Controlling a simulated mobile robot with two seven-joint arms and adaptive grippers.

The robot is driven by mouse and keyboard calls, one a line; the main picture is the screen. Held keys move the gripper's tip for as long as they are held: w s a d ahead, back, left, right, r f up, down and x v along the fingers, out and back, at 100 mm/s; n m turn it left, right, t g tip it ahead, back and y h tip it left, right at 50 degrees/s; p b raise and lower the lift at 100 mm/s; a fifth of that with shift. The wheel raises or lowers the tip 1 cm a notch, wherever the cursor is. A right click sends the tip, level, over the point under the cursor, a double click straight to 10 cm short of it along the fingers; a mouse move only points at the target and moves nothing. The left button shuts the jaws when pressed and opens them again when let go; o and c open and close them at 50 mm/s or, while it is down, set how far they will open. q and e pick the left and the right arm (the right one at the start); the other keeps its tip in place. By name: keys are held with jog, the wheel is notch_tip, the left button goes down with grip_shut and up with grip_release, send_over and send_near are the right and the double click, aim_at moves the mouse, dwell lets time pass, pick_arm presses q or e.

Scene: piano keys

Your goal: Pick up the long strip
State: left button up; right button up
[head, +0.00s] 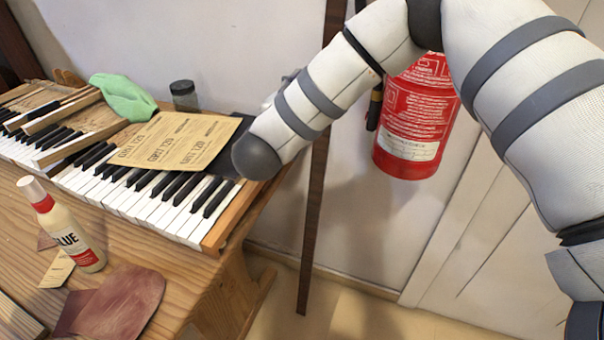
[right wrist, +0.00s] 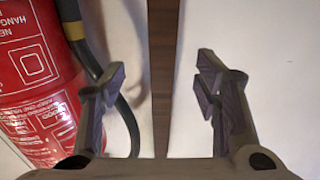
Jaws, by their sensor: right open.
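The long strip (head: 314,190) is a thin dark brown board that stands nearly upright against the wall, its foot on the floor. My right arm crosses in front of its upper part in the head view. In the right wrist view the strip (right wrist: 163,60) runs straight down the middle, between the two fingers of my right gripper (right wrist: 163,82). The fingers are open, with a gap on each side of the strip. The strip's lower part is hidden there by the gripper body. My left gripper is not in view.
A red fire extinguisher (head: 418,115) hangs on the wall just right of the strip; its hose (right wrist: 128,120) is near the left finger. A wooden bench (head: 190,275) with piano keys (head: 150,205), a glue bottle (head: 62,225) and a green cloth (head: 124,97) stands at left.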

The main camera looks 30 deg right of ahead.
jog(key=x, duration=1)
jog(key=shift+w+b, duration=0.2)
jog(key=shift+b, duration=0.2)
jog(key=shift+a+r, duration=0.15)
jog(key=shift+r, duration=0.05)
grip_shut()
